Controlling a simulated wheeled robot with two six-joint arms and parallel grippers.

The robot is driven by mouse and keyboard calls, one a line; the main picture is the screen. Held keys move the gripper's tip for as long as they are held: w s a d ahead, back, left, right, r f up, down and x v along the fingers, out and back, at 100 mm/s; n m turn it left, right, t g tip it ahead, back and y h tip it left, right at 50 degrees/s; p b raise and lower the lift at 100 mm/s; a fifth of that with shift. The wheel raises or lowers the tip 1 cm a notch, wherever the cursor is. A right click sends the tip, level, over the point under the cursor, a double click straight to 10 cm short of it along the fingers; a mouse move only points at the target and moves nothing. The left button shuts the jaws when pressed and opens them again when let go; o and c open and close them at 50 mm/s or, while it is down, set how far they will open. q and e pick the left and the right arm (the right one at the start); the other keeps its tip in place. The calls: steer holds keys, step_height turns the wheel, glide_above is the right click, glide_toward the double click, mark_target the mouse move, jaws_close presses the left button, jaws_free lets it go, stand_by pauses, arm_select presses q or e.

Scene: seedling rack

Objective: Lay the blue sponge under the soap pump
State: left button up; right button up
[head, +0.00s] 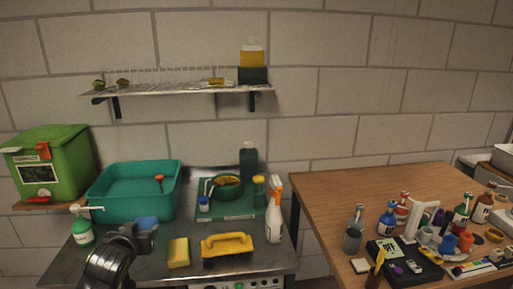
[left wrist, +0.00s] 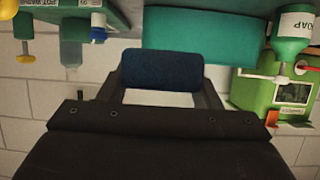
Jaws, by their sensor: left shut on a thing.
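My left gripper (head: 146,236) is shut on the blue sponge (head: 147,222), holding it in front of the teal basin. In the left wrist view, which is upside down, the dark blue sponge (left wrist: 162,70) is gripped between the two fingers (left wrist: 160,88). The soap pump (head: 82,232), a green bottle with a white label and white spout, stands at the left of the metal counter, left of the gripper. It also shows in the left wrist view (left wrist: 293,45), apart from the sponge. The surface under the pump is partly hidden. My right gripper is not in view.
The teal basin (head: 125,210) stands behind the gripper, and a green bin (head: 60,160) behind the pump. A yellow sponge (head: 178,253), a yellow brush (head: 227,246) and a spray bottle (head: 274,215) are to the right. A green tray (head: 225,214) holds a pot. The wooden table (head: 345,195) is cluttered at front.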

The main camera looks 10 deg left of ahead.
arm_select(q)
steer(key=s+d+r+m+h, duration=0.1)
steer(key=s+d+r, duration=0.3)
steer(key=d+r, duration=0.2)
steer(key=s+d+r+m+h, duration=0.1)
steer(key=s+d+r, duration=0.4)
steer(key=d, duration=0.6)
steer(key=shift+s+r+h, duration=0.2)
steer(key=shift+r+h, duration=0.2)
steer(key=shift+r, duration=0.3)
steer(key=shift+a, duration=0.1)
